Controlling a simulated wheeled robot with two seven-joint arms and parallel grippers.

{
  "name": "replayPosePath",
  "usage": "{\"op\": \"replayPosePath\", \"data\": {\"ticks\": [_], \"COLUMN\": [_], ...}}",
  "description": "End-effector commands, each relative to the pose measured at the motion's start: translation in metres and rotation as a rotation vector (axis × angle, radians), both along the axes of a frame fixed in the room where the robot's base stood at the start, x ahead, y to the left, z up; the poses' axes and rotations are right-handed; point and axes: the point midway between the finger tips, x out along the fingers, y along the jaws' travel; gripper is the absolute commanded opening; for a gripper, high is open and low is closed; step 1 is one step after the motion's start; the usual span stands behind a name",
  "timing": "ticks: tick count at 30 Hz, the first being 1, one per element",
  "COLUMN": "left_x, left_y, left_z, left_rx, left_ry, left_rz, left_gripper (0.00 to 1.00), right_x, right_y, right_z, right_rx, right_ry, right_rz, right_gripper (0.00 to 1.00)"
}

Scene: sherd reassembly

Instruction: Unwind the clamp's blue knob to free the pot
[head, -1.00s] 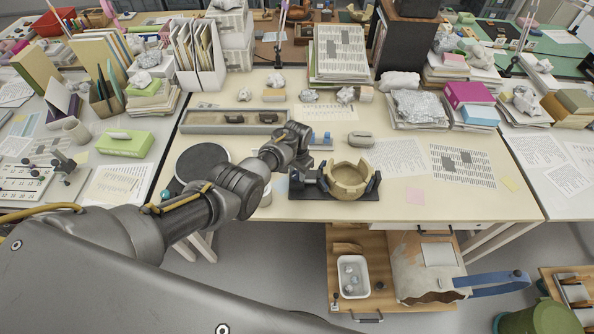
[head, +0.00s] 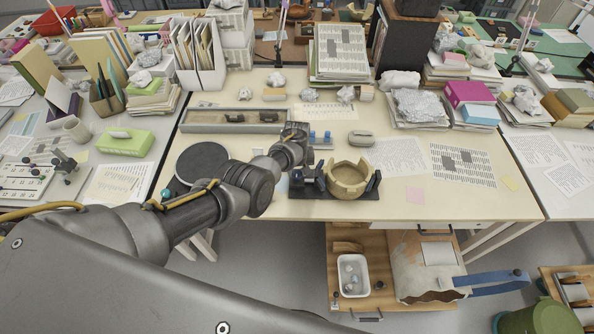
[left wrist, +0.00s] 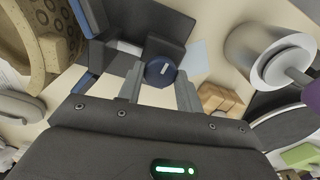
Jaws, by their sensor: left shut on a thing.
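The tan pot (head: 347,181), with a jagged broken rim, sits upright in the dark clamp (head: 340,195) on the table. It also shows at the upper left of the left wrist view (left wrist: 27,50). The clamp's dark jaws and blue-edged pads stand around the pot. The round blue knob (left wrist: 160,72), with a pale mark on its face, is between the two grey fingers of my left gripper (left wrist: 159,88), which is shut on it. In the head view my left wrist hides the knob. My right gripper is out of view.
A round black turntable (head: 202,161) is left of the clamp, beside my left arm. A long grey tray (head: 232,127) lies behind it. A grey rounded object (head: 361,138) and printed sheets (head: 462,165) lie behind and right.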

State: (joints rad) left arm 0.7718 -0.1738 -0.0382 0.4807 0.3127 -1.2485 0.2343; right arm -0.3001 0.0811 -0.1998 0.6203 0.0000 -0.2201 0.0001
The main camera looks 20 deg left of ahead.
Motion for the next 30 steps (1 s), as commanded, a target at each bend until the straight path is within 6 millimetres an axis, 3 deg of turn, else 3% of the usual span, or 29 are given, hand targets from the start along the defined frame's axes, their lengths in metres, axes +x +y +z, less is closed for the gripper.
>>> {"op": "replayPosePath", "data": {"ticks": [23,24,29,30], "left_x": [-0.0002,-0.0001,-0.0001,-0.0001], "left_y": [-0.0006,-0.0007,-0.0005,-0.0004], "left_z": [0.0,0.0,0.0,0.0], "left_rx": [-0.001,-0.001,-0.001,-0.001], "left_ry": [0.001,0.001,0.0,0.0], "left_rz": [0.108,0.108,0.107,0.107], "left_gripper": [0.13,0.37,0.57,0.57], "right_x": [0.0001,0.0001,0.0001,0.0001], "right_y": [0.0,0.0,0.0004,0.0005], "right_z": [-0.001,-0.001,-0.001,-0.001], "right_rx": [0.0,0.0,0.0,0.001], "right_ry": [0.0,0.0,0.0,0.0], "right_rz": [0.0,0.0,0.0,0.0], "right_gripper": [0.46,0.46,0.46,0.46]}}
